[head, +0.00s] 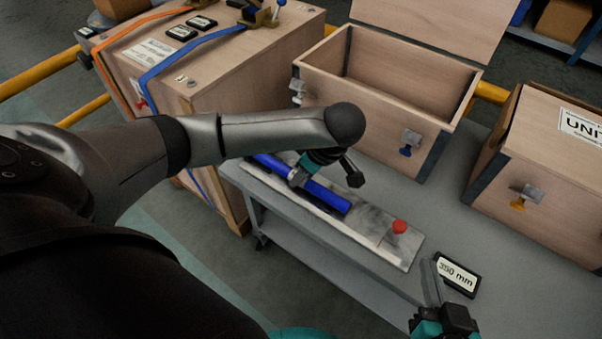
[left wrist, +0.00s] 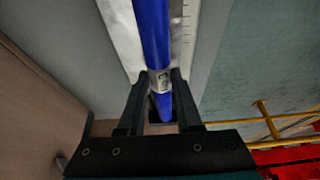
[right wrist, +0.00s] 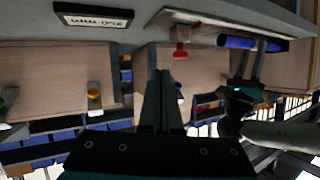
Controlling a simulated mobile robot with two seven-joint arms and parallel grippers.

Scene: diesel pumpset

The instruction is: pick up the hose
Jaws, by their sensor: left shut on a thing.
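The blue hose (head: 325,195) lies along the pale metal measuring plate (head: 372,228) on the grey bench, partly hidden by my left arm. My left gripper (head: 298,178) is shut on the hose near a pale label with a dark mark. In the left wrist view the hose (left wrist: 152,35) runs between both fingers (left wrist: 160,100). I cannot tell whether it touches the plate. The hose also shows in the right wrist view (right wrist: 235,42). My right gripper (head: 435,285) is shut and empty by the bench's front edge; its fingers (right wrist: 160,85) lie together.
A red knob (head: 399,227) stands on the plate's right end. A "350 mm" sign (head: 457,275) lies beside my right gripper. An open wooden crate (head: 375,110) and a closed one (head: 545,165) stand behind. A strapped crate (head: 230,75) is at the left.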

